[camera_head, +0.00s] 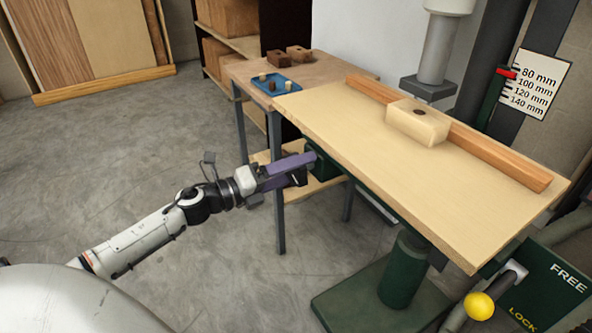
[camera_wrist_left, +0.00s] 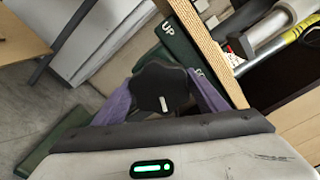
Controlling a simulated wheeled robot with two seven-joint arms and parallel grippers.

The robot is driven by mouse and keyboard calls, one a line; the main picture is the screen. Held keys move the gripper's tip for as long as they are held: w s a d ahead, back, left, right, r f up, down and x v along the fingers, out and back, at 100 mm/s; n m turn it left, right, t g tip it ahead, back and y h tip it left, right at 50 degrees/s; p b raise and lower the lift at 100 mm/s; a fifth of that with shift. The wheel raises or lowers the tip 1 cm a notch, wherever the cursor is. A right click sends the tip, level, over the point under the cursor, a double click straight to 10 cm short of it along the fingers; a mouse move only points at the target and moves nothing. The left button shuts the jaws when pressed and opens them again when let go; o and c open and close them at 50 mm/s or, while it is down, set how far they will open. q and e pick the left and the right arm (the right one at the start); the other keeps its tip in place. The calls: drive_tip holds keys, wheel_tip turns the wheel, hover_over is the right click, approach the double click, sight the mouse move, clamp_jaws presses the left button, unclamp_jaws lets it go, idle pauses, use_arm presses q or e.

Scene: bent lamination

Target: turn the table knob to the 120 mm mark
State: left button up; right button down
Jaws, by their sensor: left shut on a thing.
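The table knob (camera_wrist_left: 160,84) is a dark lobed knob with a small white mark, in the middle of the left wrist view. My left gripper (camera_wrist_left: 164,98) has its purple fingers on both sides of the knob and is shut on it. In the head view my left gripper (camera_head: 295,168) reaches the green housing (camera_head: 322,162) under the table's left edge; the knob is mostly hidden there. The scale (camera_head: 534,88) reads 80 to 140 mm, and its red pointer (camera_head: 507,72) stands at about 80 mm. My right gripper is not in view.
The tilted wooden table (camera_head: 385,165) carries a fence (camera_head: 500,155) and a pale block (camera_head: 418,125) below the spindle (camera_head: 437,55). The yellow-knobbed lever (camera_head: 480,306) is by the FREE/LOCK plate (camera_head: 548,290). A side bench (camera_head: 240,72) stands behind my arm.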

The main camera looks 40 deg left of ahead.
use_arm(q)
drive_tip(key=shift+w+d+r+h, duration=0.15)
drive_tip(key=shift+r+h, duration=0.15)
drive_tip(key=shift+r, duration=0.55)
drive_tip(key=o, duration=1)
drive_tip(key=shift+r, duration=0.1)
drive_tip(key=shift+s, duration=0.2)
drive_tip(key=shift+s+f, duration=0.25)
drive_tip(key=v, duration=1)
drive_tip(key=shift+w+b, duration=0.1)
drive_tip(key=shift+b, duration=0.25)
